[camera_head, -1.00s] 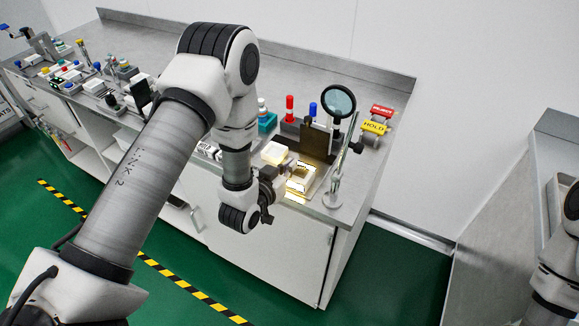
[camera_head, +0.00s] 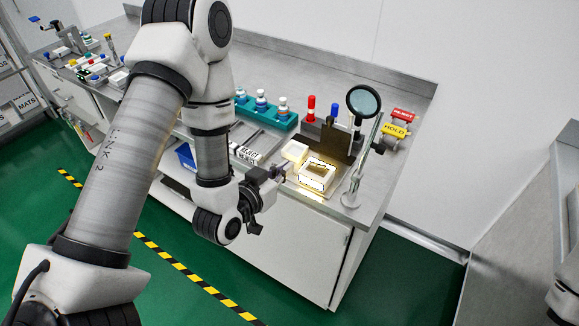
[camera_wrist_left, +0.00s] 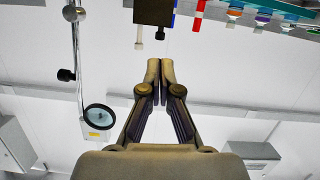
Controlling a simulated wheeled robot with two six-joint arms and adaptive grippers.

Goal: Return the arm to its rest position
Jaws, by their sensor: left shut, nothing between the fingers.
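My left arm comes in from the left of the head view and bends down at the front edge of the steel bench (camera_head: 345,85). My left gripper (camera_head: 277,174) is at the front of the bench, just left of a lit cream-coloured tray (camera_head: 318,177). In the left wrist view the two fingers of the left gripper (camera_wrist_left: 160,66) meet at their tips, with nothing seen between them. Part of my right arm shows at the right edge of the head view; its gripper is out of the picture.
A round magnifier on a stand (camera_head: 363,102) is right of the tray. A teal rack (camera_head: 265,114) holds several bottles behind. Red REJECT (camera_head: 403,115) and yellow HOLD (camera_head: 395,130) signs stand farther right. The green floor (camera_head: 400,285) in front is clear.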

